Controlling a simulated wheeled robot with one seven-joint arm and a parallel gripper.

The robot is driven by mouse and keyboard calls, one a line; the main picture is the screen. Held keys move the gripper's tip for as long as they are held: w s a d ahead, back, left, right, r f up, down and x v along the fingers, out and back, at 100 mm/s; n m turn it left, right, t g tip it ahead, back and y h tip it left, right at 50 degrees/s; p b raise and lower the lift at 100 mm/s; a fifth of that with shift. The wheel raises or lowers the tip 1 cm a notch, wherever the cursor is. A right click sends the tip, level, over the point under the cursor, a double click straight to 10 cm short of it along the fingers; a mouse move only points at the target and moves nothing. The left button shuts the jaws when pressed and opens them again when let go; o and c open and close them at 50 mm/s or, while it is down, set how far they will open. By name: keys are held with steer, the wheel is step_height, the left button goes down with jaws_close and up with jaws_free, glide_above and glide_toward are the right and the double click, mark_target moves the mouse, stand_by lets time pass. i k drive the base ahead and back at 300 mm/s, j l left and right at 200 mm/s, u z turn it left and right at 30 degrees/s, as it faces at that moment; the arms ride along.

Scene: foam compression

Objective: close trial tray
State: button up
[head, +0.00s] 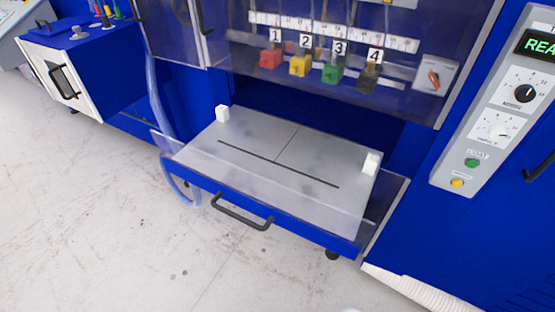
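The trial tray (260,205) is a drawer pulled out from the blue machine in the head view. Its top is a grey metal plate with a dark slot and a thin line across it. Clear side panels and a blue front edge surround the plate. A dark handle (242,213) sits on the front edge, left of its middle. A small white block stands at the plate's back left corner (222,114), and another white block (371,163) is at its right edge. My gripper is not in view.
Above the tray, a clear cover has colored blocks numbered 1 to 4 behind it (303,66). A control panel (497,110) with dials and buttons is at right. A white-fronted blue box (65,80) stands at left. The floor in front is clear.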

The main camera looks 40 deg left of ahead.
mark_target(309, 183)
steer(key=u, duration=2)
